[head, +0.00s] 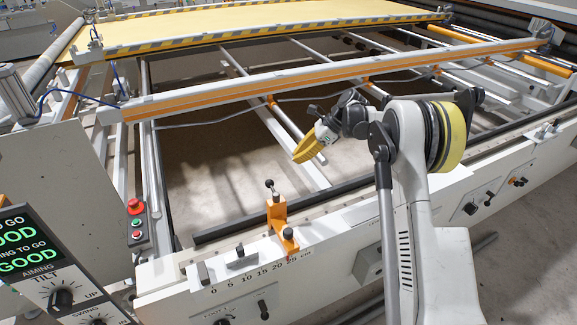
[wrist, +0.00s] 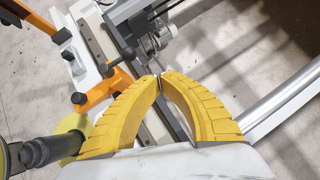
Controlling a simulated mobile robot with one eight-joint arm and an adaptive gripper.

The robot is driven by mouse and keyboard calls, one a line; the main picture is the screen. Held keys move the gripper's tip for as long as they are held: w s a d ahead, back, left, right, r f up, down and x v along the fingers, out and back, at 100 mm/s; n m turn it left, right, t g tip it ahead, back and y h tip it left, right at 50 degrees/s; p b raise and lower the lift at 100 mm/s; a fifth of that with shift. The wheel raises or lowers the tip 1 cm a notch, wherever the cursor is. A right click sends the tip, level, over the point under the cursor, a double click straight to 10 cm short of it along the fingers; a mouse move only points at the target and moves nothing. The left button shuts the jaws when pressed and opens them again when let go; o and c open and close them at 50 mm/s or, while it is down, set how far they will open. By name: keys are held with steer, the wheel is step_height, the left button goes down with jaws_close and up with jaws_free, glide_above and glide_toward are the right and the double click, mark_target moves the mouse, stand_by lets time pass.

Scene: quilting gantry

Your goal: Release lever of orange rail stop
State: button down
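The orange rail stop (head: 277,213) stands on the white front rail, near the 20–25 cm marks of the scale. A lever with a black ball knob (head: 269,184) rises from its top, and another black knob (head: 288,233) sits lower on its front. My gripper (head: 302,158) has yellow curved fingers and hangs above and right of the stop, apart from it. In the wrist view my fingertips (wrist: 160,76) come together with nothing visible between them. Orange parts (wrist: 98,92) with black knobs show left of the fingers there; I cannot tell which knob is the lever's.
The white front rail (head: 160,278) carries black clamps and a printed scale. A red and green button box (head: 136,222) stands at left, and a display panel (head: 35,260) at lower left. An orange-striped beam (head: 330,75) crosses behind. The frame's interior shows open floor.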

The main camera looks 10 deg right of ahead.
steer(key=shift+w+d+r+p, duration=0.2)
steer(key=shift+w+d+r, duration=0.1)
steer(key=shift+d+r, duration=0.35)
steer(key=shift+w+d+r+p, duration=0.2)
steer(key=shift+w+d+r, duration=0.1)
steer(key=shift+d+r, duration=0.35)
steer(key=shift+a+r, duration=0.1)
steer(key=s+a+r+n+t+h, duration=0.1)
steer(key=s+a+r+n+h, duration=0.1)
steer(key=s+r+n, duration=0.5)
steer(key=s+a+r+n+t+h, duration=0.1)
steer(key=s+r+n+t+h, duration=0.15)
steer(key=s+r, duration=0.9)
steer(key=s+f+n+h, duration=0.1)
steer(key=s+f+n, duration=0.1)
steer(key=s, duration=0.5)
steer(key=s+d+f+n+t+h, duration=0.1)
steer(key=s+f+n, duration=0.1)
steer(key=s+n, duration=0.3)
steer(key=s+f+n+t+h, duration=0.1)
steer(key=s+f+n, duration=0.1)
steer(key=s, duration=0.9)
steer(key=shift+d+f+n, duration=0.4)
steer(key=shift+n, duration=0.35)
